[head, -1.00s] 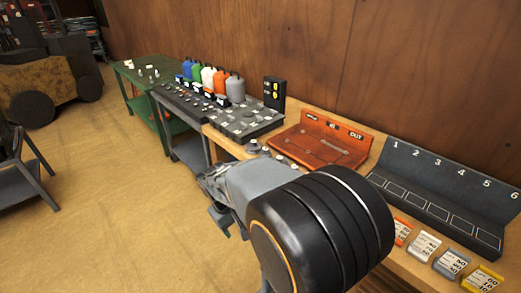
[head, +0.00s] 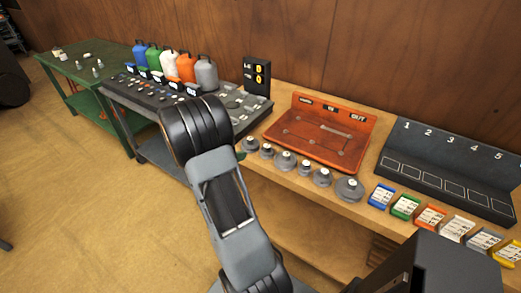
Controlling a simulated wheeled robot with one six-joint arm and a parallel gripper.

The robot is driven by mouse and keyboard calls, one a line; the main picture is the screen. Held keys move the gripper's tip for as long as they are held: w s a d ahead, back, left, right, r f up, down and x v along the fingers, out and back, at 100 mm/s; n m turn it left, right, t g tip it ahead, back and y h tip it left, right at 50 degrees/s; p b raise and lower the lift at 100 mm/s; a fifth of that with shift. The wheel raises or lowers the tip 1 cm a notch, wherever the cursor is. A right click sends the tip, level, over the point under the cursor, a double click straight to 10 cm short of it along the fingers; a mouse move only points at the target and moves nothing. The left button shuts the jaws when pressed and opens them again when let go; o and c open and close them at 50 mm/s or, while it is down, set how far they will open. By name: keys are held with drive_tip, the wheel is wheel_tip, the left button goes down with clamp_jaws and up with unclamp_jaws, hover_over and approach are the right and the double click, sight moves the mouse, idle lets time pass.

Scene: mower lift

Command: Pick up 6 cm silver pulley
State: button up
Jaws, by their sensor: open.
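My arm rises left of the row. My gripper is not visible in the head view.
An orange-red tray (head: 284,148) sits behind the pulleys. A dark numbered rack (head: 440,189) and coloured cards (head: 405,207) are to the right. Coloured jugs (head: 186,68) and a dark parts panel stand left. A green table (head: 100,84) is farther left, with open floor in front.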

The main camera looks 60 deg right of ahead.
approach(265, 147)
drive_tip(key=shift+g, duration=0.3)
drive_tip(key=x, duration=0.4)
drive_tip(key=shift+w, duration=0.2)
drive_tip(key=shift+p+x, duration=0.8)
drive_tip(key=shift+x, duration=2.5)
drive_tip(key=shift+w+f, duration=0.15)
drive_tip(key=shift+c, duration=0.2)
drive_tip(key=c, duration=0.5)
drive_tip(key=shift+c, duration=0.2)
